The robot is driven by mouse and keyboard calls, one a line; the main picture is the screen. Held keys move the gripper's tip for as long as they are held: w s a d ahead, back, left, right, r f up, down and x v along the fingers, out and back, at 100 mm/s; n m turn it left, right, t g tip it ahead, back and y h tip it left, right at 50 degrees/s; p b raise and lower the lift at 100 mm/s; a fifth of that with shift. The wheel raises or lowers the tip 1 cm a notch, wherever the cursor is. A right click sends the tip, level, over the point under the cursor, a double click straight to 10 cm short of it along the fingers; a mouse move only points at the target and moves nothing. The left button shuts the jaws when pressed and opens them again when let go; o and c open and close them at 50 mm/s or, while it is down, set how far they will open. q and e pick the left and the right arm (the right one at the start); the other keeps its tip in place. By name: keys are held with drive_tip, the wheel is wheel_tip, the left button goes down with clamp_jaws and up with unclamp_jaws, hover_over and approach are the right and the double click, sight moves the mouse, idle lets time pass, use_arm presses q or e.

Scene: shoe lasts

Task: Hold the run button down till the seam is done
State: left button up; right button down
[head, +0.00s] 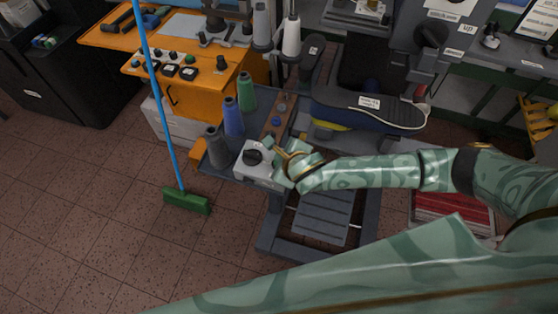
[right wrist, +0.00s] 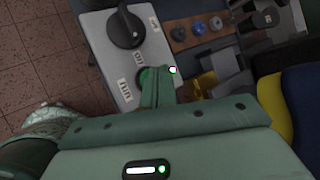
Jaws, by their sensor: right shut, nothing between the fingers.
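The pale grey control box (head: 243,171) stands at the front of the machine stand. It has a black knob (head: 252,157), which also shows in the right wrist view (right wrist: 125,28). A RUN label (right wrist: 125,90) is on the box face. My right gripper (head: 284,157) is at the right side of the box. In the right wrist view its shut, empty fingertips (right wrist: 156,73) are over the face beside that label. A green round edge shows at the fingertips; I cannot tell whether they press it. A small bright lamp (right wrist: 173,70) is beside them. My left gripper is out of view.
Grey, blue (head: 233,118) and green thread cones stand left of the box. The sewing machine (head: 365,110) is behind my right arm. A green broom (head: 186,200) stands to the left, and a pedal plate (head: 322,216) is below.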

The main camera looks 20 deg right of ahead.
drive_tip(key=shift+f, duration=0.1)
idle(0.7)
drive_tip(key=shift+f, duration=0.25)
drive_tip(key=shift+f, duration=0.6)
idle(0.6)
drive_tip(key=shift+r, duration=0.15)
idle(4.3)
drive_tip(key=shift+r+p, duration=0.8)
drive_tip(key=shift+p, duration=0.45)
wheel_tip(320, 180, up, 5)
drive_tip(key=p, duration=0.6)
drive_tip(key=shift+r, duration=0.1)
